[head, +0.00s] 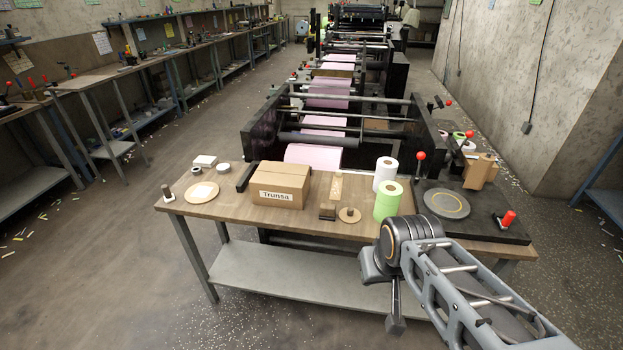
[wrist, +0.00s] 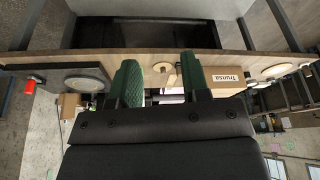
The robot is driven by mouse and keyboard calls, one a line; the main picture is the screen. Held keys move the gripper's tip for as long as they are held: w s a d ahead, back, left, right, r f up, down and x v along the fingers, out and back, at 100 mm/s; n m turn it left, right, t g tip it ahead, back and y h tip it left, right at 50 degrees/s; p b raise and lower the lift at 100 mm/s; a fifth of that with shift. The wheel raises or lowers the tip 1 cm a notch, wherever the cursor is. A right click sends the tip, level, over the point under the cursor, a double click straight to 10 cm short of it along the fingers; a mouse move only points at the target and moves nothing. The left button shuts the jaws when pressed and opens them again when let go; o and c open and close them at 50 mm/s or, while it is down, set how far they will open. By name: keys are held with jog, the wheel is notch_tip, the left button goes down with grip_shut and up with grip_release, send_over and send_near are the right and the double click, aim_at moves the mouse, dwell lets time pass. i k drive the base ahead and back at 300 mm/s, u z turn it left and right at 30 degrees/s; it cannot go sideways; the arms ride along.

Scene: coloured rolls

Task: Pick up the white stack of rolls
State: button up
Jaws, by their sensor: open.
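The white stack of rolls (head: 385,171) stands upright on the wooden table (head: 330,218), to the right of its middle. A light green stack of rolls (head: 387,203) stands just in front of it and hides its lower part. My gripper (wrist: 158,77) is open, with two dark green padded fingers apart and nothing seen between them. In the head view my arm ends in front of the table's near edge, short of both stacks; its fingers cannot be made out there. I cannot make out the white stack in the wrist view.
A cardboard box (head: 278,187) labelled Trunsa stands left of the stacks. A grey round plate (head: 446,204) and red-topped knob (head: 507,219) are right. The printing machine stands behind.

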aim_at(387, 167)
jog(key=u, duration=0.45)
jog(key=i, duration=1)
